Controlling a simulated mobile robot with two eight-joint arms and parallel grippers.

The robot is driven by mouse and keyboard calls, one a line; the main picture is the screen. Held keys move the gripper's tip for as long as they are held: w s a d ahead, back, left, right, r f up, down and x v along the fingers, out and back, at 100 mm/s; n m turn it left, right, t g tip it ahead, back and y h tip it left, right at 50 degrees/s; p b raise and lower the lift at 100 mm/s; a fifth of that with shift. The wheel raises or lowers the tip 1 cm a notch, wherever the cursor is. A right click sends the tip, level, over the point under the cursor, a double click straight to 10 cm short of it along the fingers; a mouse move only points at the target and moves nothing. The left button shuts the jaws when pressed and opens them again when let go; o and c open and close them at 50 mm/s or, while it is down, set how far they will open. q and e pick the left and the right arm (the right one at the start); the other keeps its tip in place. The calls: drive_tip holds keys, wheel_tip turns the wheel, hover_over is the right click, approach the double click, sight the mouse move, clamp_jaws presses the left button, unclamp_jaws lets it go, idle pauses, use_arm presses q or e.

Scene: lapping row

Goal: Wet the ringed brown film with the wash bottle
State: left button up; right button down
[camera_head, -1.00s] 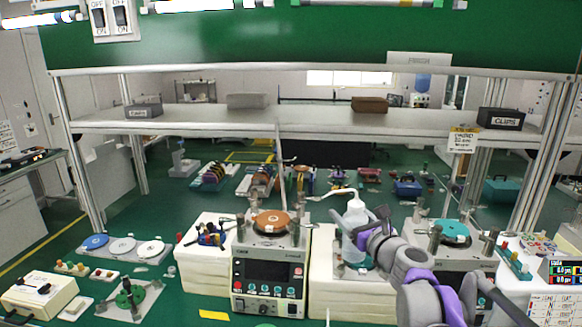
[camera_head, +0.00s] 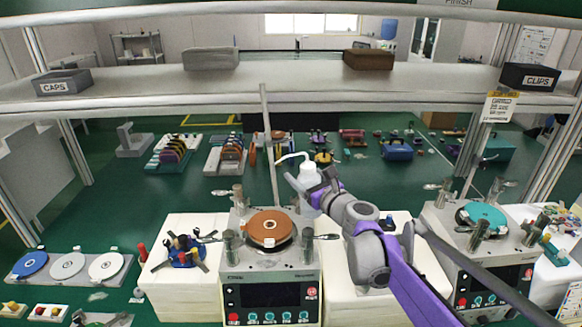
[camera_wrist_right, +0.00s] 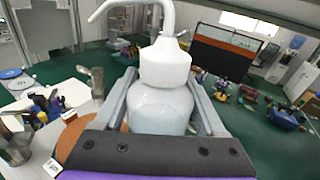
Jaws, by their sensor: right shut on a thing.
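The wash bottle (camera_head: 311,174) is white, with a bent spout pointing left. My right gripper (camera_head: 316,188) is shut on it and holds it upright in the air, behind and right of the brown film (camera_head: 262,222). In the right wrist view the bottle (camera_wrist_right: 163,95) stands between the two fingers (camera_wrist_right: 163,108). The brown film is a round disc on top of the middle lapping machine (camera_head: 270,262), with a small pale mark at its centre. The spout tip appears above and beyond the film in the head view; the exact gap is unclear. My left gripper is not in view.
A second machine with a teal disc (camera_head: 484,216) stands at right. A white block with a dark-armed holder (camera_head: 186,252) is left of the middle machine. A tray of blue and white discs (camera_head: 68,267) lies far left. Thin upright posts rise near both machines. A shelf (camera_head: 290,88) spans behind.

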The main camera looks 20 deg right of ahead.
drive_tip(key=f+n+b, duration=0.1)
drive_tip(key=f, duration=0.1)
drive_tip(key=d+f+n+g+b, duration=0.1)
drive_tip(key=f, duration=0.1)
drive_tip(key=s+f+n+h+b, duration=0.1)
drive_tip(key=f, duration=0.2)
drive_tip(key=shift+d+g, duration=0.25)
drive_tip(key=shift+g, duration=0.05)
drive_tip(key=shift+r+n+h+b, duration=0.2)
drive_tip(key=shift+n+h+b, duration=0.1)
drive_tip(key=shift+n, duration=0.3)
drive_tip(key=shift+w+d+f+n+g+h+b, duration=0.15)
drive_tip(key=shift+n+g+h+b, duration=0.3)
drive_tip(key=shift+n, duration=0.25)
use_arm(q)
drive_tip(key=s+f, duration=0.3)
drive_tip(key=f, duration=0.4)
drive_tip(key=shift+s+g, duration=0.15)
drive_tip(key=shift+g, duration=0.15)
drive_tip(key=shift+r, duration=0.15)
